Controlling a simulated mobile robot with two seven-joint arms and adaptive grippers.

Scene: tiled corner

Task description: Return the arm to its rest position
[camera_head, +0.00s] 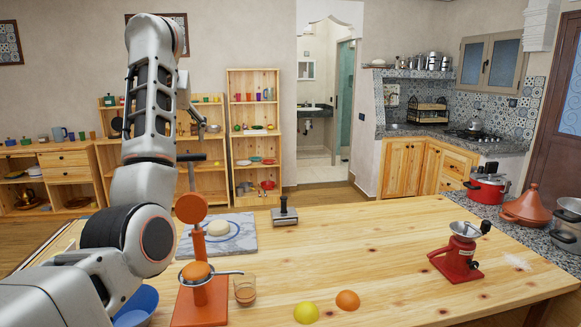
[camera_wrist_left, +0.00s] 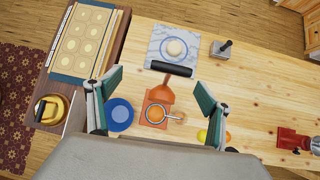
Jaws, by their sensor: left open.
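My left arm rises on the left side of the head view, bent upward over the table. Its gripper is mostly hidden behind the arm there. In the left wrist view the left gripper (camera_wrist_left: 158,82) has its two fingers wide apart, with nothing between them, high above the table. Below it stands an orange citrus press (camera_head: 199,300) with a raised lever and a black handle, also seen in the wrist view (camera_wrist_left: 158,95). An orange half (camera_head: 196,271) sits in the press. The gripper looks clear of the press. My right gripper is in neither view.
The wooden table (camera_head: 400,250) holds a marble board (camera_head: 240,240) with dough, a metal press (camera_head: 285,213), a glass (camera_head: 245,290), a blue bowl (camera_head: 137,303), a lemon (camera_head: 306,312), an orange (camera_head: 347,300) and a red grinder (camera_head: 456,255). The table's middle is clear.

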